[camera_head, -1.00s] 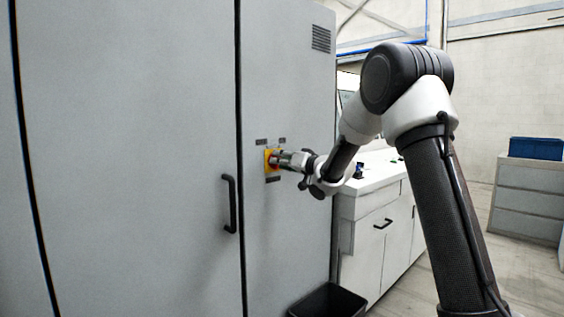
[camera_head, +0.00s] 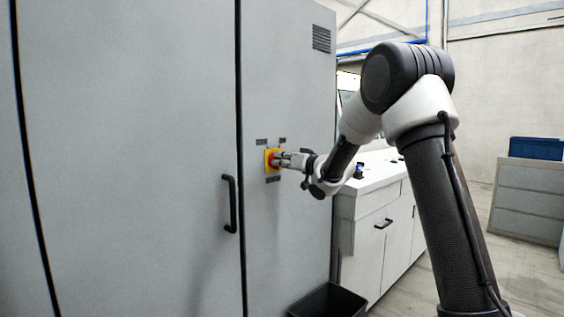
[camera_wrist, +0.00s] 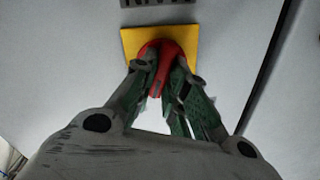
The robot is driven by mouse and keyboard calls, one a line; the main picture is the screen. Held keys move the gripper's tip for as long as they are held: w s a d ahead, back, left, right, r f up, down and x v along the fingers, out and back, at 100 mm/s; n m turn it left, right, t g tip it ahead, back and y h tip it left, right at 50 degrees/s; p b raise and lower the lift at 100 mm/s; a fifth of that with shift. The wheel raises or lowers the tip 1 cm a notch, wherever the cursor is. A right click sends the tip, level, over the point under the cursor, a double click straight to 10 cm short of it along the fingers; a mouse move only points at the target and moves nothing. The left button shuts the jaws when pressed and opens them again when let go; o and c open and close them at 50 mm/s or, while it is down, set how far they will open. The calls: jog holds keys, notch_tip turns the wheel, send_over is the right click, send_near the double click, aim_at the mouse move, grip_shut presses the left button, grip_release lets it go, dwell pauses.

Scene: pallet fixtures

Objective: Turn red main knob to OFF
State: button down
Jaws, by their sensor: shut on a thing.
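The red main knob (camera_wrist: 163,60) sits on a yellow square plate (camera_wrist: 129,42) on the grey cabinet front. In the head view the yellow plate (camera_head: 267,153) shows on the narrow right panel, with the red knob (camera_head: 272,161) in front of it. My gripper (camera_wrist: 162,80) is shut on the red knob, one finger on each side of it. In the head view my gripper (camera_head: 282,160) reaches the knob from the right. Small dark labels lie around the plate, too small to read. The fingers hide part of the knob, and its pointing direction is hard to tell.
A black door handle (camera_head: 230,204) stands out left of and below the knob. A black open bin (camera_head: 330,302) is on the floor below. A white counter (camera_head: 372,180) with drawers stands right of the cabinet.

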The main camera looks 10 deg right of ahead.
jog(key=shift+s+a+n, duration=0.1)
jog(key=shift+n, duration=2.35)
jog(key=shift+s+a+n, duration=0.1)
jog(key=shift+n, duration=2.35)
jog(key=c, duration=1.4)
grip_release()
jog(key=shift+c, duration=0.2)
jog(key=v, duration=1.2)
